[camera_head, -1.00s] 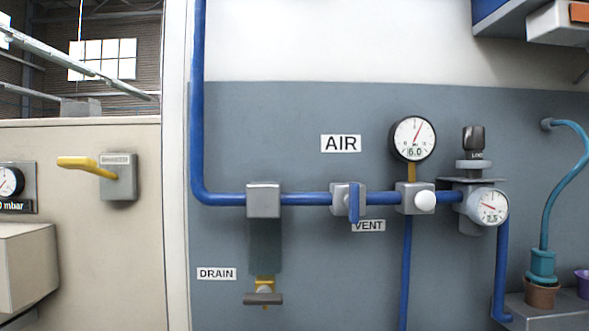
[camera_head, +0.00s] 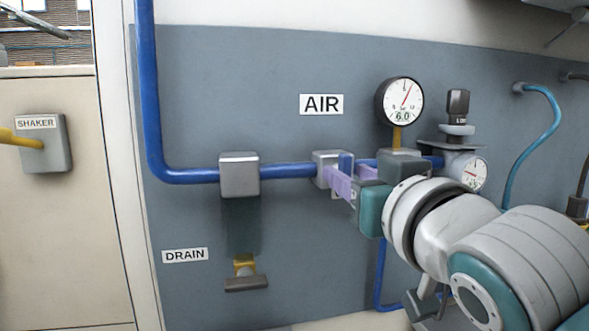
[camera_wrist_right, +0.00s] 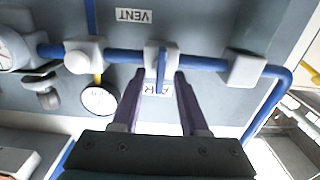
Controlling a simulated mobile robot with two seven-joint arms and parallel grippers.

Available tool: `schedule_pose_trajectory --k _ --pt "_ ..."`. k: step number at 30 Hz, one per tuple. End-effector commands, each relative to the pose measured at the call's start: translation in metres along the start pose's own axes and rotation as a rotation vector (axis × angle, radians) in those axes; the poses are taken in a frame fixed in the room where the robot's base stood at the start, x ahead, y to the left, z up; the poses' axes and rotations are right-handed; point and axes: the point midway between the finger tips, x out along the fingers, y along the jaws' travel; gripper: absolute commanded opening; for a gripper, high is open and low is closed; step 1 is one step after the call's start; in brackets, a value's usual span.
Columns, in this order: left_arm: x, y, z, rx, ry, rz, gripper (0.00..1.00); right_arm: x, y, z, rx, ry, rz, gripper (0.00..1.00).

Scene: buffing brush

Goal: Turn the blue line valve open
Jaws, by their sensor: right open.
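The blue line valve is a grey block (camera_head: 325,168) on the horizontal blue pipe, with a flat blue handle (camera_head: 346,160). In the right wrist view the handle (camera_wrist_right: 161,70) lies crosswise to the pipe. My right gripper (camera_head: 341,175) comes in from the right and is open at the valve. In the right wrist view its two purple fingers (camera_wrist_right: 160,76) stand on either side of the handle, with a gap to it on both sides. In the head view the fingers hide part of the handle. My left gripper is not in view.
A grey block (camera_head: 239,174) on the pipe is left of the valve, above a yellow drain valve (camera_head: 245,266). A pressure gauge (camera_head: 400,100) reading 6.0 and a regulator (camera_head: 457,112) stand right of it.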

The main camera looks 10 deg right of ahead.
Motion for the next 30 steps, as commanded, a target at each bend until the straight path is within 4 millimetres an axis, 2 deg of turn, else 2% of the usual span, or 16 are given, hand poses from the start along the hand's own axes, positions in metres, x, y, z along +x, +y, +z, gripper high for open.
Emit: schedule_pose_trajectory --k 4,11,23,30 --pt "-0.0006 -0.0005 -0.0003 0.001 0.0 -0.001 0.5 0.0067 0.0 -0.0005 0.001 0.0 0.0 0.44" --pt "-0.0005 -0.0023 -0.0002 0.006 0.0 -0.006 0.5 0.007 0.0 0.0 0.001 0.0 0.0 0.44" --pt "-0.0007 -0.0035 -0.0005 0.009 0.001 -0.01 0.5 0.0068 -0.0001 0.0001 0.001 -0.001 0.0 0.0" --pt "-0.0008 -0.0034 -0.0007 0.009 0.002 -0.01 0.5 0.0067 -0.0002 0.0001 0.001 -0.001 0.0 0.0"
